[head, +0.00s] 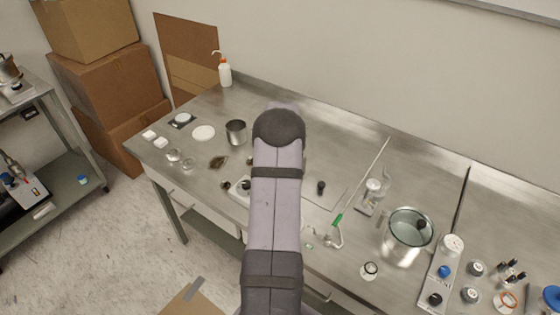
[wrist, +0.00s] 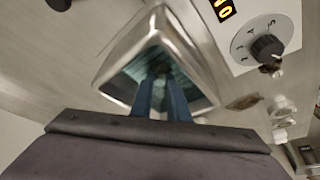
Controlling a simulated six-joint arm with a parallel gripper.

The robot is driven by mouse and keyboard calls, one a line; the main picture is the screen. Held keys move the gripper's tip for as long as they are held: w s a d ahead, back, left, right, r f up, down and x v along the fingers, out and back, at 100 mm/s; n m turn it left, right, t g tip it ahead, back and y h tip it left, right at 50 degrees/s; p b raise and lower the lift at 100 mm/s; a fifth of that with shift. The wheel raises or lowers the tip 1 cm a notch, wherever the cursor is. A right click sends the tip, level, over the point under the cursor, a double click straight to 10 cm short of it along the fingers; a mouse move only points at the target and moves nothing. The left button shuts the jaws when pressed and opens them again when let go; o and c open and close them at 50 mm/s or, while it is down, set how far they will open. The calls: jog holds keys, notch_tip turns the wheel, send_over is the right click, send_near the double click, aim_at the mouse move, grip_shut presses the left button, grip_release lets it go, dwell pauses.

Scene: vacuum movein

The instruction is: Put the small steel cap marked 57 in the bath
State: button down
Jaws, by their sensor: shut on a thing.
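In the wrist view the bath (wrist: 118,88) is a square steel basin with rounded corners and dark greenish liquid inside. The two blue fingers of my gripper (wrist: 159,80) point down over its opening, close together. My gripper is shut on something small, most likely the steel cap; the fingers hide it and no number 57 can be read. I cannot tell how far the fingertips are above or in the liquid. In the head view my arm hides the gripper and the bath.
In the wrist view a white control panel (wrist: 262,30) with a lit display and black dial adjoins the bath. In the head view, a steel cup (head: 236,133) stands left of my arm, and a glass-lidded steel pot (head: 408,252) and a gauge panel (head: 441,272) stand right.

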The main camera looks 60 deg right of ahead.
jog(key=shift+f, duration=0.1)
jog(key=c, duration=1.7)
grip_release()
jog(key=shift+r, duration=0.2)
jog(key=b+v, duration=0.3)
jog(key=v, duration=0.9)
jog(key=shift+f, duration=0.1)
